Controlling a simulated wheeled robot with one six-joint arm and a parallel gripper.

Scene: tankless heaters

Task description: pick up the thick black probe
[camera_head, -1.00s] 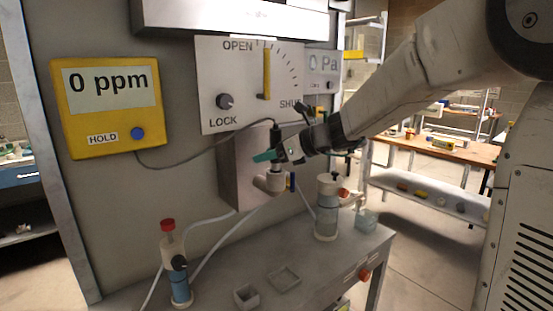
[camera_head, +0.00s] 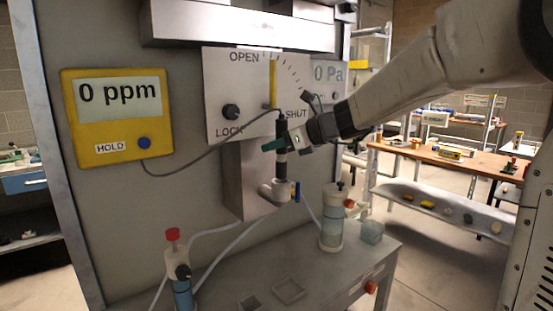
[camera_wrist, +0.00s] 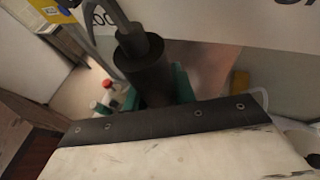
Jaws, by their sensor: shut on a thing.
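The thick black probe (camera_head: 282,166) is upright in my gripper (camera_head: 279,144), whose green fingers are shut around it. In the wrist view, the probe (camera_wrist: 147,68) is a dark stepped cylinder with a cable at its top, between the green fingers of my gripper (camera_wrist: 157,90). Its lower part shows below the fingers, above a pale pipe fitting (camera_head: 270,190) with a blue handle. I cannot tell whether its tip is clear of the fitting. The probe's cable runs left to a yellow meter (camera_head: 118,117) reading 0 ppm.
A panel (camera_head: 222,88) marked OPEN, SHUT and LOCK, with a yellow lever, stands close behind. Below are a red-capped bottle (camera_head: 181,290), a clear cylinder (camera_head: 332,229) and a small tray (camera_head: 289,290) on the grey bench. Tubes hang at the lower left.

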